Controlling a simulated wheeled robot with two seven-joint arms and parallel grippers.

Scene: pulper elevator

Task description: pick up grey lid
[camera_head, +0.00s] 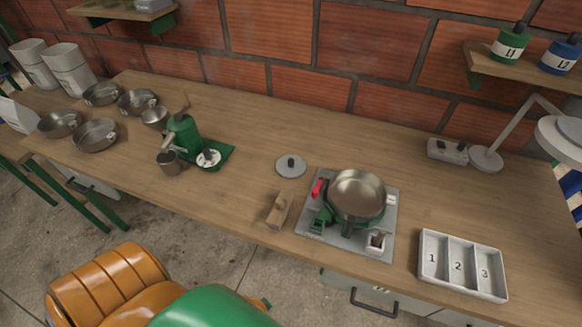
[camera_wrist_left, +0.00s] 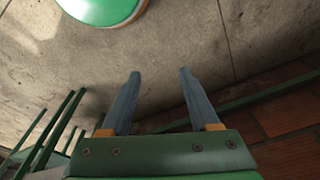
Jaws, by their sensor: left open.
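The grey lid (camera_head: 291,166) is a small round disc with a dark knob. It lies flat on the wooden workbench (camera_head: 240,125), left of the stove and apart from other things. My left gripper (camera_wrist_left: 157,75) shows in the left wrist view with its two fingers apart and nothing between them. Floor and a green round shape lie beyond the fingers there. Neither gripper shows in the head view, and the lid does not show in the wrist view.
A metal pan (camera_head: 357,194) sits on the small stove right of the lid. A wooden block (camera_head: 279,210) lies in front of the lid. A green grinder (camera_head: 184,135) stands to the left, and a numbered tray (camera_head: 463,264) lies at right. Bench behind the lid is clear.

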